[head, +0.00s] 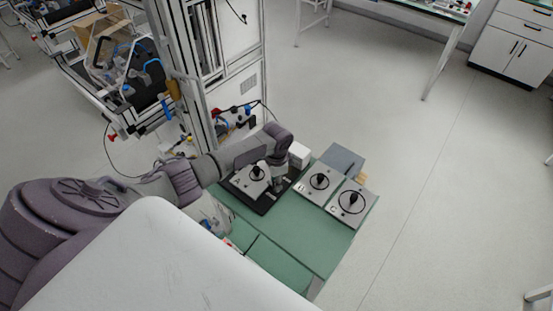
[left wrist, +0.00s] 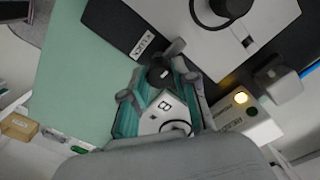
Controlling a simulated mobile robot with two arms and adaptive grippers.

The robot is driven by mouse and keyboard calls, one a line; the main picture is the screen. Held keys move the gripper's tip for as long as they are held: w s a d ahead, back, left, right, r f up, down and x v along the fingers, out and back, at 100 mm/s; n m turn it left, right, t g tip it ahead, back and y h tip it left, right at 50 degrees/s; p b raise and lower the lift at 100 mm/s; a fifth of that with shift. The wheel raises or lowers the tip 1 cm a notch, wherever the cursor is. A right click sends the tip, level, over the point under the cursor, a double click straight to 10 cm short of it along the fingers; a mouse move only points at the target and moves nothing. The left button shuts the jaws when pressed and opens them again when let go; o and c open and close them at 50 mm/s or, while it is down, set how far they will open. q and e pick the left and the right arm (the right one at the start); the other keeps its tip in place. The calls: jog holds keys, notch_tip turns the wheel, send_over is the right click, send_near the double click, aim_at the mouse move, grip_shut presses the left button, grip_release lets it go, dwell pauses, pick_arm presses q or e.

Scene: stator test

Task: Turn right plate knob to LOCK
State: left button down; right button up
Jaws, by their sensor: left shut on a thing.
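A black base (head: 263,207) carries a grey plate marked A (head: 250,186) with a black dial knob. My left gripper (head: 279,183) is low at the right side of this base. In the left wrist view its fingers (left wrist: 156,78) are shut around a dark, round-ended knob (left wrist: 158,75). A LOCK label (left wrist: 143,46) lies on the black base just beyond the fingertips. The knob's pointing direction is unclear, as the fingers hide its sides. My right gripper is in neither view.
Plate B (head: 312,193) and plate C (head: 358,213) lie on the green mat (head: 300,232) to the right. The front of the mat is mostly clear.

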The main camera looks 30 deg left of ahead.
pick_arm(q)
jog(key=c, duration=0.9)
grip_release()
notch_tip(320, 180, up, 12)
jog(key=shift+r, duration=0.1)
